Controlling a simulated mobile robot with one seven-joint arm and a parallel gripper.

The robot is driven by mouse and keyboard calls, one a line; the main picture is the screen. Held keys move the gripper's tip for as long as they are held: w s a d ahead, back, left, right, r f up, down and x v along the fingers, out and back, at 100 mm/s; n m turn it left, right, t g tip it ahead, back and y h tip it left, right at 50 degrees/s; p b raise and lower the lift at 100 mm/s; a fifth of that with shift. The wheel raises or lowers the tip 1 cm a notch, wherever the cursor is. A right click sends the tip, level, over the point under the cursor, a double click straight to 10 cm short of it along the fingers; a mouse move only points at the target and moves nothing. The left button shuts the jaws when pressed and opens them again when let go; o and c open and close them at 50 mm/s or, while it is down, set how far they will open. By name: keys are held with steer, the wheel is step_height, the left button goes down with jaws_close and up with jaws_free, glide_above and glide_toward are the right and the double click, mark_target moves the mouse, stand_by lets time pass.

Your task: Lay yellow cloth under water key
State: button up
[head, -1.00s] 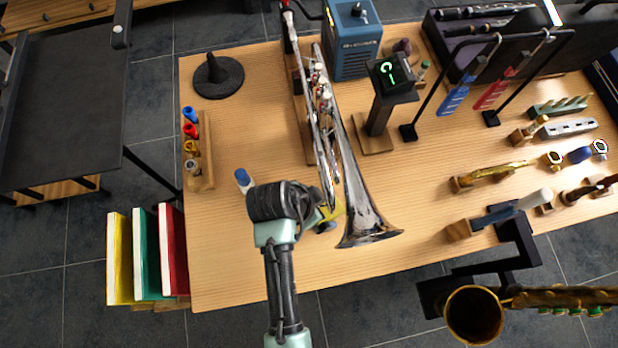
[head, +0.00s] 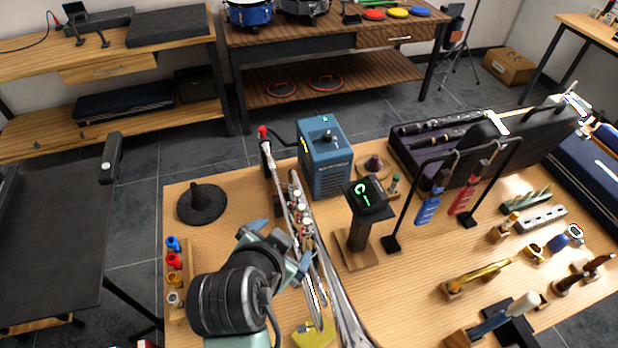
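The silver trumpet (head: 316,262) rests in the middle of the wooden table, its bell end running out of the bottom of the head view. The yellow cloth (head: 312,336) lies at the bottom edge of the view, beside and partly behind the trumpet's tubing. I cannot make out the water key, or whether the cloth is directly beneath it. My gripper (head: 272,245) is left of the trumpet, above the table and apart from the visible cloth. I see it from behind. Its fingertips are not clear, and nothing shows in it.
A blue box (head: 326,160) and a tuner on a wooden stand (head: 368,198) stand behind and right of the trumpet. Tools crowd the right side.

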steer(key=w+d+r+n+t+y, duration=0.1)
steer(key=w+r+n+t, duration=0.3)
steer(key=r, duration=0.9)
steer(key=w+r+m+t, duration=0.1)
steer(key=w+r+t, duration=0.3)
steer(key=r, duration=0.9)
steer(key=s+d+r+n+t, duration=0.1)
steer(key=s+r+t, duration=0.2)
steer(key=r, duration=0.5)
steer(key=s+d+r+n+t, duration=0.1)
steer(key=s+r+t, duration=0.3)
steer(key=r, duration=0.5)
steer(key=s+d+r+n+t, duration=0.2)
steer(key=s+r+t, duration=0.2)
steer(key=r, duration=0.5)
steer(key=shift+s+n, duration=0.3)
steer(key=shift+s, duration=0.7)
steer(key=shift+f, duration=0.1)
